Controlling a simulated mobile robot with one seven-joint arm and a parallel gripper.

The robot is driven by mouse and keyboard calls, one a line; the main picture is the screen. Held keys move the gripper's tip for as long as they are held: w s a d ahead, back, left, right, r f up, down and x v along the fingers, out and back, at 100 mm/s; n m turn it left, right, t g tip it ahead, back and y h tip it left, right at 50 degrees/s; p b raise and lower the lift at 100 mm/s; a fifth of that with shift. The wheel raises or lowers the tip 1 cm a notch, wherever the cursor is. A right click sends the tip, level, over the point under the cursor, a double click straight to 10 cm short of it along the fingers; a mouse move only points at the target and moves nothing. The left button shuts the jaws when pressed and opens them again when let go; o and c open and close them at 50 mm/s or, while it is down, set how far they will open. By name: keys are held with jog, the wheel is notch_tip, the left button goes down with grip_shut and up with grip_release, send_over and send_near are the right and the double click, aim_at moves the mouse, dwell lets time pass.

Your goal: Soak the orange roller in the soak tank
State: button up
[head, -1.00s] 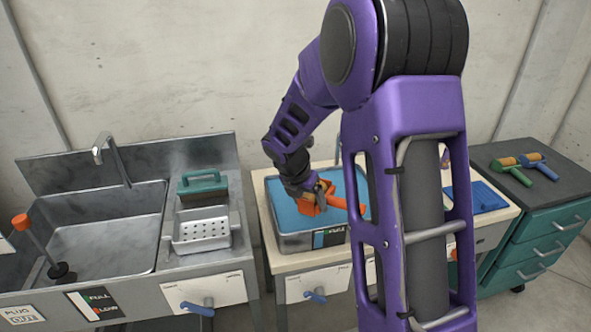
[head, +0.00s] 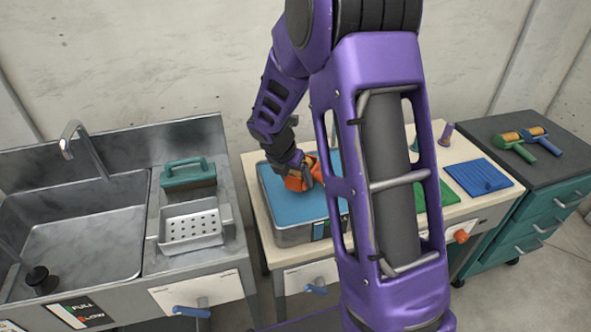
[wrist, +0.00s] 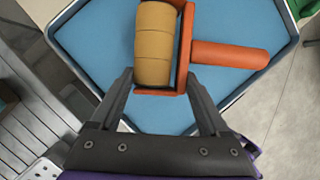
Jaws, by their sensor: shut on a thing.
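The orange roller (head: 297,184) has an orange frame and handle. In the wrist view it (wrist: 228,54) shows a yellow-tan sleeve, with the handle pointing right. My gripper (wrist: 158,84) is shut on the orange roller, with one finger at each side of its near end. The soak tank (head: 292,237) is a metal basin of blue liquid on the pale bench. The roller is over the tank's liquid, inside its rim as seen from above. I cannot tell whether the sleeve touches the liquid. My arm hides the tank's right part in the head view.
Left of the tank are a metal sink (head: 85,240), a perforated tray (head: 190,228) and a green-handled brush (head: 187,174). Right are a green pad (head: 432,203) and a blue pad (head: 478,178). Green and blue rollers (head: 513,143) lie on the drawer cabinet (head: 535,190).

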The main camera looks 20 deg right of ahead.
jog(key=shift+w+f+b, duration=0.1)
jog(key=shift+f+b, duration=3.3)
jog(key=shift+f, duration=0.75)
jog(key=shift+r, duration=0.1)
dwell(2.5)
notch_tip(320, 180, up, 9)
jog(key=p, duration=0.8)
jog(key=shift+r, duration=1.3)
